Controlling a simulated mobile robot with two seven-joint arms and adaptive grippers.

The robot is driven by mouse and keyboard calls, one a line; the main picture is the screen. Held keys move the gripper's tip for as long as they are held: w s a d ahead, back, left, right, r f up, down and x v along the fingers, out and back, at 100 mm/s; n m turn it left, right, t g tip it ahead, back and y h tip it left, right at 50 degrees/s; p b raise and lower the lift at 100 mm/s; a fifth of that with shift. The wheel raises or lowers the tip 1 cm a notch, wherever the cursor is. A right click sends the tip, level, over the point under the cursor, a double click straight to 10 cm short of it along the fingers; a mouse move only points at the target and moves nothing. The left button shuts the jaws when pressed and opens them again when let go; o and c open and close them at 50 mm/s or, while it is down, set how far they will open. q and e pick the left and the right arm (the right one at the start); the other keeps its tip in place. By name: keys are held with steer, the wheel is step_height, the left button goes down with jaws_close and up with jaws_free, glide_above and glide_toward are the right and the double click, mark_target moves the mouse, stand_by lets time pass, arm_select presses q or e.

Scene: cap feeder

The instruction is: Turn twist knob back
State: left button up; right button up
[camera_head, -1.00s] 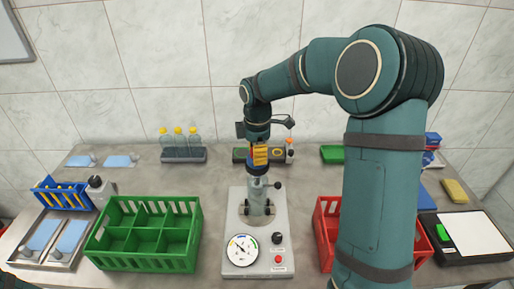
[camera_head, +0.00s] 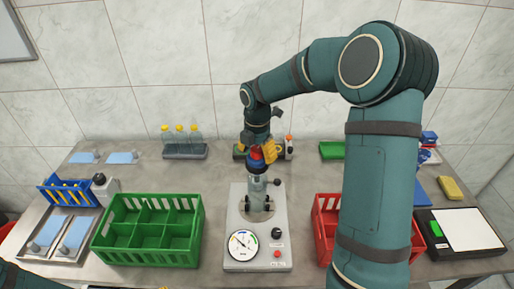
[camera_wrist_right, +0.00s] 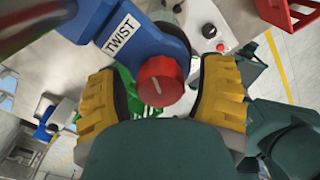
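The red twist knob (camera_wrist_right: 161,80) sits on a blue part (camera_wrist_right: 140,32) labelled TWIST in the right wrist view. Its white pointer line is slightly tilted. My right gripper (camera_wrist_right: 165,95) is open, with one yellow finger on each side of the knob and small gaps visible. In the head view the knob (camera_head: 256,156) shows above the grey machine (camera_head: 237,215), beside the yellow fingers of my right gripper (camera_head: 266,153).
A green crate (camera_head: 148,250) stands left of the machine and a red crate (camera_head: 322,243) right of it, partly behind my right arm. The machine carries a dial gauge (camera_head: 242,244). Bottles (camera_head: 180,137) stand in a rack at the back left.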

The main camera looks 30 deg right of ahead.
steer(key=m, duration=0.3)
steer(key=shift+m, duration=0.4)
steer(key=m, duration=0.4)
steer(key=c, duration=1.1)
steer(key=n+p, duration=0.2)
steer(key=n, duration=0.2)
steer(key=shift+r+n, duration=0.15)
steer(key=shift+n, duration=0.15)
steer(key=shift+c, duration=0.2)
steer(key=o, duration=0.7)
steer(key=shift+n, duration=0.3)
steer(key=o, duration=0.7)
